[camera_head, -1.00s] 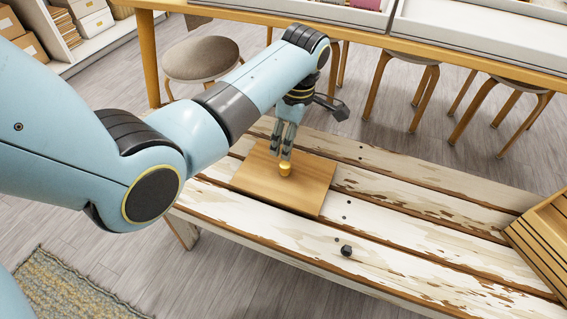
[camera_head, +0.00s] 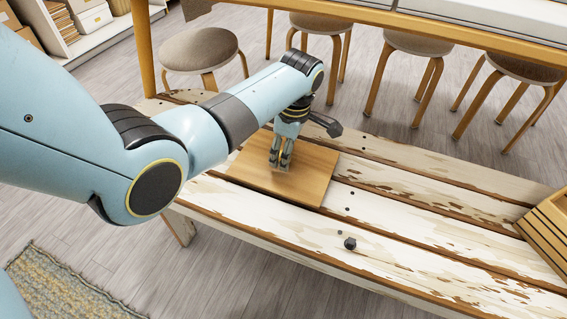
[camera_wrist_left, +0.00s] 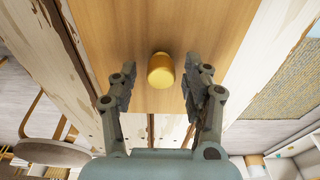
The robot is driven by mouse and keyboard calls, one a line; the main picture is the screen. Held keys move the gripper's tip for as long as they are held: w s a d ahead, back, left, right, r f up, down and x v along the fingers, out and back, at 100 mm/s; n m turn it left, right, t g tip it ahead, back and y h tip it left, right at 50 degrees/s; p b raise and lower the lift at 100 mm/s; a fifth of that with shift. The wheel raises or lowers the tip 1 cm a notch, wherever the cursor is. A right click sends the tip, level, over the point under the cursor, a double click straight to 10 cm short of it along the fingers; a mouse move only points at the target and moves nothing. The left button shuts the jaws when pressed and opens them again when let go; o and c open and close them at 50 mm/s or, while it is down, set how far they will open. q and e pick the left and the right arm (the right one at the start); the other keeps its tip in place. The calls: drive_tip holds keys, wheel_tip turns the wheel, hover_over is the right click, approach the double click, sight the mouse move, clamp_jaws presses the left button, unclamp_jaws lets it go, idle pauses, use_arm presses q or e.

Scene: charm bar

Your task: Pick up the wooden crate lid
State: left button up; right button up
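The wooden crate lid (camera_head: 305,185) is a flat brown square board lying on the weathered plank bench. In the left wrist view the lid (camera_wrist_left: 215,25) fills the upper middle, with a yellow knob (camera_wrist_left: 161,72) standing on it. My left gripper (camera_head: 281,164) is low over the lid, pointing down. In the left wrist view its two fingers (camera_wrist_left: 160,84) are apart, one on each side of the knob, with gaps showing beside it. In the head view the fingers hide the knob. My right gripper is in neither view.
The bench (camera_head: 420,250) has free room right of the lid, except for a small dark knob-like piece (camera_head: 350,244). A slatted wooden crate (camera_head: 548,230) stands at the bench's right end. Several stools (camera_head: 410,42) stand behind, under a table edge.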

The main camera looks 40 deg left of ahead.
use_arm(q)
clamp_jaws()
